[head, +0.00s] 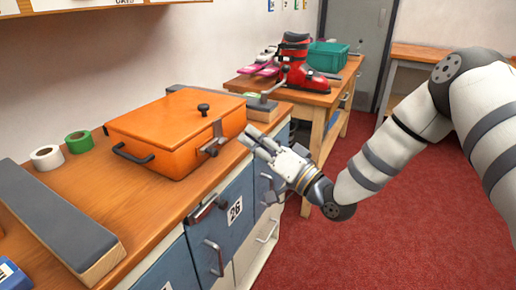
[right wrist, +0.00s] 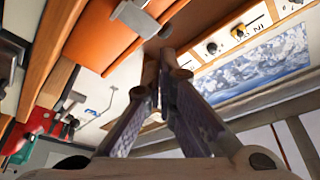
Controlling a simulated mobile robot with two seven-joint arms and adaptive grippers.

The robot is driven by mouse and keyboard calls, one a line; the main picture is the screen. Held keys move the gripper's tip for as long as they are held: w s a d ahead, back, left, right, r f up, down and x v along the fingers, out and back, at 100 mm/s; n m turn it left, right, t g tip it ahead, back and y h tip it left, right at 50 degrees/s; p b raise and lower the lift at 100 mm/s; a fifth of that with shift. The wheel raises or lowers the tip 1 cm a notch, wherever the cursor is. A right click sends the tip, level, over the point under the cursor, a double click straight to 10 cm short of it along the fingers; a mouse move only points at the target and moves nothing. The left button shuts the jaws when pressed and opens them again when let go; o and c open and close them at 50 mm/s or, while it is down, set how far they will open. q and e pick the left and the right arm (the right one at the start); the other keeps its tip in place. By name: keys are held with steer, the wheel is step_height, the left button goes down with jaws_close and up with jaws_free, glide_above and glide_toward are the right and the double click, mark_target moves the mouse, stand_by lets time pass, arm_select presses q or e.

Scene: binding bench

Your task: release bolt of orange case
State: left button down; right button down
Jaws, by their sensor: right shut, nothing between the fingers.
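The orange case (head: 165,125) sits closed on the wooden bench top, with a black knob on its lid and a dark handle on its front side. The metal bolt (head: 213,146) is on its right side, facing my right arm. My right gripper (head: 250,136) is shut and empty, just to the right of the bolt and apart from it. In the right wrist view the shut fingertips (right wrist: 160,58) are below a grey metal piece (right wrist: 135,18), likely part of the bolt, beside the orange case side (right wrist: 88,27). My left gripper is not in view.
A long grey-topped block (head: 55,215) lies at the front left. White tape (head: 47,157) and green tape (head: 79,142) stand left of the case. Blue drawers (head: 235,220) with handles are below my gripper. A red ski boot (head: 297,68) stands on a farther bench.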

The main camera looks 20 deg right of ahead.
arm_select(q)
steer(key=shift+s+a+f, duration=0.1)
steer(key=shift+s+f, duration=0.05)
arm_select(e)
steer(key=a, duration=0.1)
steer(key=w+a+f, duration=0.1)
steer(key=a, duration=0.1)
steer(key=w+a, duration=0.1)
steer(key=shift+w+a+f, duration=0.2)
steer(key=shift+w+f, duration=0.05)
steer(key=shift+f, duration=0.05)
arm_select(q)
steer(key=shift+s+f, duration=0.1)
